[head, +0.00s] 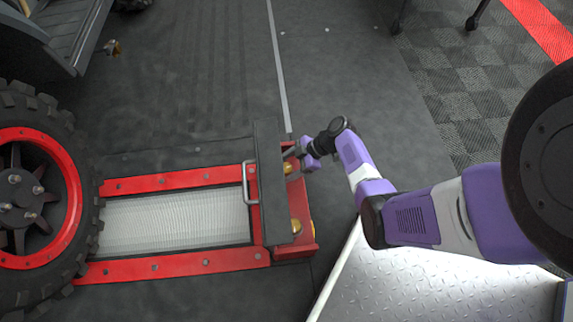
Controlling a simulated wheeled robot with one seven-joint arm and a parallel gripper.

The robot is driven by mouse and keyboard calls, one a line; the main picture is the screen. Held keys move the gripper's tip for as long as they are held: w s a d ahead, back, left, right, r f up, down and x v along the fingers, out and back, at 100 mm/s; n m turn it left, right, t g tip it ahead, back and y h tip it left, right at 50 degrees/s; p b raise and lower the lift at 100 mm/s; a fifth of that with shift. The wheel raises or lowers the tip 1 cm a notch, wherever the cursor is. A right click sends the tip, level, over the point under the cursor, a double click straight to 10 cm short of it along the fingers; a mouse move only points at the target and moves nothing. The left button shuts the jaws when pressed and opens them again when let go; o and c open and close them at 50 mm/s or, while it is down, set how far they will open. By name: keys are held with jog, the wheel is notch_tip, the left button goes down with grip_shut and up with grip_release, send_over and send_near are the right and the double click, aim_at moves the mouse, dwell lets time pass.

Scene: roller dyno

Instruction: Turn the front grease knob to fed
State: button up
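A red roller dyno frame (165,265) lies on the floor with pale ribbed rollers (175,217). A dark upright panel (272,190) with a grey handle (248,184) stands at its right end. On the red end box behind it are two brass-coloured knobs, one farther up the picture (289,167) and one lower (297,226). The panel hides part of both, and no label or knob setting is readable. My gripper (294,154) is at the upper knob, by the panel's edge. Its fingers are too small and covered to tell open from shut, or whether they touch the knob.
A large black tyre with a red rim (68,205) stands at the left end of the rollers. A vehicle body (65,35) is at upper left. A pale diamond-plate surface (390,290) lies at lower right. The dark floor (340,75) beyond is clear.

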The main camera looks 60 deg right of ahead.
jog(key=shift+c, duration=0.5)
jog(key=c, duration=1.3)
jog(key=shift+a, duration=0.1)
